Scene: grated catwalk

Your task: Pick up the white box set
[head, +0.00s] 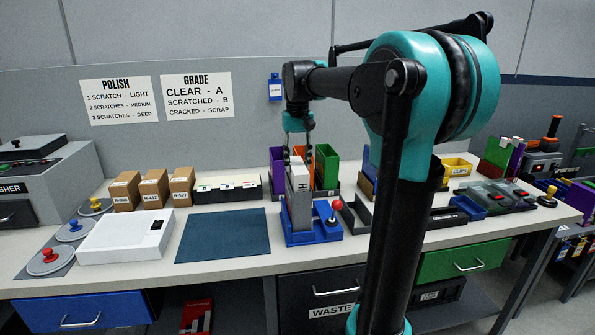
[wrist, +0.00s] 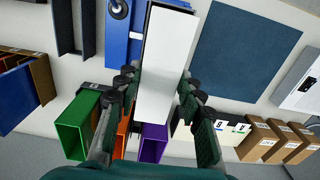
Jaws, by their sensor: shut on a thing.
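The white box set (head: 299,176) is a tall, narrow white block standing upright at the blue tray (head: 331,231) on the bench. It also shows in the wrist view (wrist: 166,55), lying between the two fingers. My gripper (head: 299,155) comes down from above and is shut on its upper part; in the wrist view the dark finger pads (wrist: 159,84) press on both its sides. The lower part of the box is partly hidden by grey pieces in the tray, so I cannot tell whether it is clear of the tray.
Purple, orange and green open bins (head: 327,167) stand just behind. A dark blue mat (head: 223,236) and a white case (head: 125,239) lie to the left. Cardboard boxes (head: 153,189) stand at the back left. A red ball-topped lever (head: 338,205) is close on the right.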

